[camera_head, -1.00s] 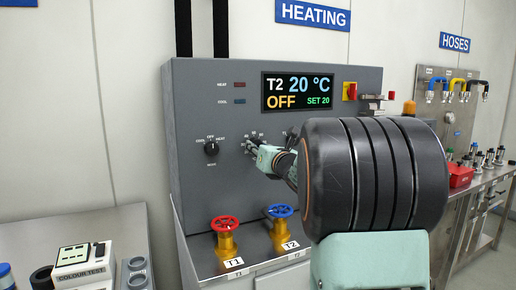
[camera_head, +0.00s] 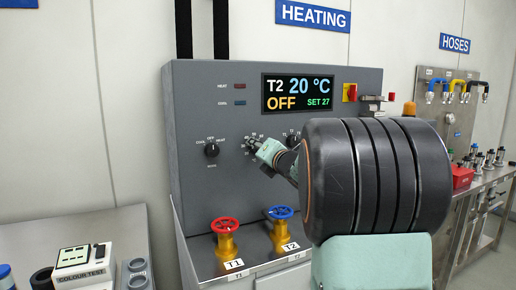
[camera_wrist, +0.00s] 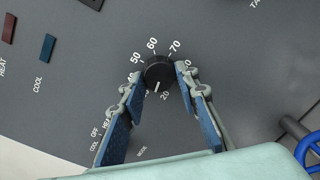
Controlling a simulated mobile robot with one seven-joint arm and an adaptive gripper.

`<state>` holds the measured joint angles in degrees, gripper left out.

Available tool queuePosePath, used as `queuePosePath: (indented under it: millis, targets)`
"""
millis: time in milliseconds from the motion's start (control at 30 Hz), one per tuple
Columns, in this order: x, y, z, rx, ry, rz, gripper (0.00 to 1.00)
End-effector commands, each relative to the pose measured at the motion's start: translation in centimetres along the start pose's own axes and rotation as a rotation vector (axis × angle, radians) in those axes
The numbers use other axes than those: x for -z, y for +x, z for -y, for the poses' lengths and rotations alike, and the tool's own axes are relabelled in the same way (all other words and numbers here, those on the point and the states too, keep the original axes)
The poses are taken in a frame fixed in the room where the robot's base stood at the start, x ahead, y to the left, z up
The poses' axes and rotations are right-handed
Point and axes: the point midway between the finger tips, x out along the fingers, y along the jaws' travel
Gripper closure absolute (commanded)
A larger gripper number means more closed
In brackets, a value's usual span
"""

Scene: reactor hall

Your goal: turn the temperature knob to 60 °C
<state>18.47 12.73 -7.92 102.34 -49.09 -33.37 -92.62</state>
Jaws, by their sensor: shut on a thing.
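The temperature knob (camera_wrist: 158,73) is a black dial with a white pointer line, ringed by a printed scale; 20, 50, 60 and 70 can be read in the wrist view. The pointer is near the 20 end of the scale. My gripper (camera_wrist: 162,82) is shut on this knob, one blue-padded finger on each side. In the head view my gripper (camera_head: 252,144) is at the grey panel (camera_head: 350,120), hiding most of the knob. The display (camera_head: 298,92) reads T2, 20 °C, OFF, SET 27.
A mode knob (camera_head: 211,150) is left of my gripper, and a selector knob (camera_head: 292,139) is right of it. Red (camera_head: 225,225) and blue (camera_head: 281,212) valve wheels stand below on the bench. A red and yellow switch (camera_head: 350,92) is right of the display.

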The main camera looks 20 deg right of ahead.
Motion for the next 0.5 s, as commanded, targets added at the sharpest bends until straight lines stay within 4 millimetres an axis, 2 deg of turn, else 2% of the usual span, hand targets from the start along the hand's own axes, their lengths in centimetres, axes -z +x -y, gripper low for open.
queuePosePath:
  millis: [500]
  targets:
    - [-0.38, -0.02, -0.26, 0.009, 0.491, -0.036, 0.95]
